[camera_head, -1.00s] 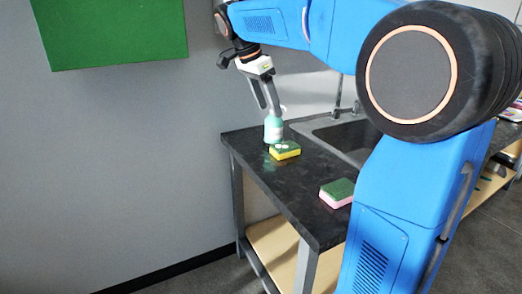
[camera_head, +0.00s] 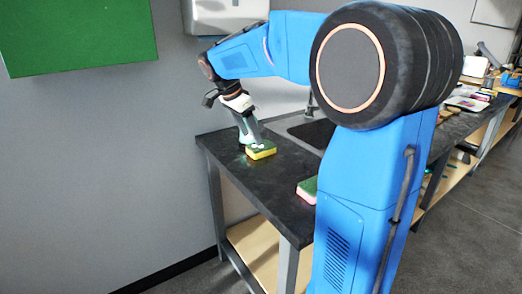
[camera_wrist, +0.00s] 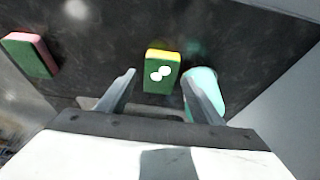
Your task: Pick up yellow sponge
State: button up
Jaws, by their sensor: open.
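The yellow sponge (camera_head: 262,151) has a green top and lies flat on the dark countertop near its left end. In the wrist view the sponge (camera_wrist: 161,72) shows its green face with two white spots and a yellow edge, ahead of and between my open fingers. My gripper (camera_head: 252,141) points down just above and behind the sponge, its fingertips close to it. In the wrist view my gripper (camera_wrist: 160,78) is open and empty. I cannot tell whether the fingers touch the sponge.
A pink and green sponge (camera_head: 307,190) lies nearer the counter's front edge, and also shows in the wrist view (camera_wrist: 30,54). A pale teal bottle (camera_wrist: 205,92) stands right beside my right finger. A sink (camera_head: 314,132) is set into the counter (camera_head: 238,160).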

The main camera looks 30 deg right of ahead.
aim_at(255, 147)
jog(key=shift+a+x, duration=0.2)
jog(key=shift+x, duration=2.5)
jog(key=shift+w+f, duration=0.1)
jog(key=shift+w, duration=0.05)
jog(key=c, duration=0.8)
